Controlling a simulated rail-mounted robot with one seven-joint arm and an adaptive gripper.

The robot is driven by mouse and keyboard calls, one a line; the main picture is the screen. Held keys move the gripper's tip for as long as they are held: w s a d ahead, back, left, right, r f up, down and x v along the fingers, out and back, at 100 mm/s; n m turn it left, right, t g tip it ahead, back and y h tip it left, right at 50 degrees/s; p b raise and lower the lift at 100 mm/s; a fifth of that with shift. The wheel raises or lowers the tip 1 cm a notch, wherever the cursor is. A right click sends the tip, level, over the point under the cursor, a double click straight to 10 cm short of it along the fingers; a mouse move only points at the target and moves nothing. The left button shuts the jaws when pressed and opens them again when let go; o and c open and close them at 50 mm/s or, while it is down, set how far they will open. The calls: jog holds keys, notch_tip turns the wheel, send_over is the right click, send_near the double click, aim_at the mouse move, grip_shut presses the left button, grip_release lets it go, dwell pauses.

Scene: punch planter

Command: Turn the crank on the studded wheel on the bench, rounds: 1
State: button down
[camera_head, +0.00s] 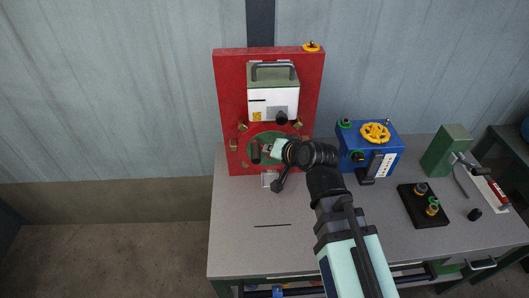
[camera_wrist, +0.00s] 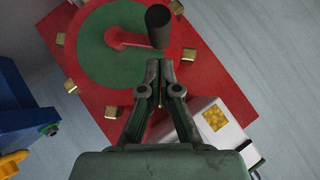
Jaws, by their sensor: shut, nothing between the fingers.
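The studded wheel is a green disc (camera_head: 264,137) in a red ring with brass studs, on an upright red panel (camera_head: 231,95) on the bench. In the wrist view the green disc (camera_wrist: 92,48) carries a red crank arm (camera_wrist: 128,40) with a dark cylindrical handle (camera_wrist: 157,25). The handle (camera_head: 255,152) also shows in the head view, left of my gripper (camera_head: 266,149). In the wrist view my gripper (camera_wrist: 159,66) is shut and empty, its tips just below the handle. I cannot tell whether they touch it. My arm hides the wheel's right part in the head view.
A white box (camera_head: 262,106) with a handle sits on the panel above the wheel. A blue box (camera_head: 352,143) with a yellow handwheel (camera_head: 375,133) stands to the right. A black block with knobs (camera_head: 423,205) is farther right.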

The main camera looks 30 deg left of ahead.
aim_at(258, 155)
jog(key=shift+s+a+f+p, duration=0.25)
jog(key=shift+s+a+f, duration=0.05)
jog(key=shift+f, duration=0.3)
jog(key=shift+s+a+f+p, duration=0.2)
jog(key=shift+s+a+f, duration=0.1)
jog(key=shift+f, duration=0.3)
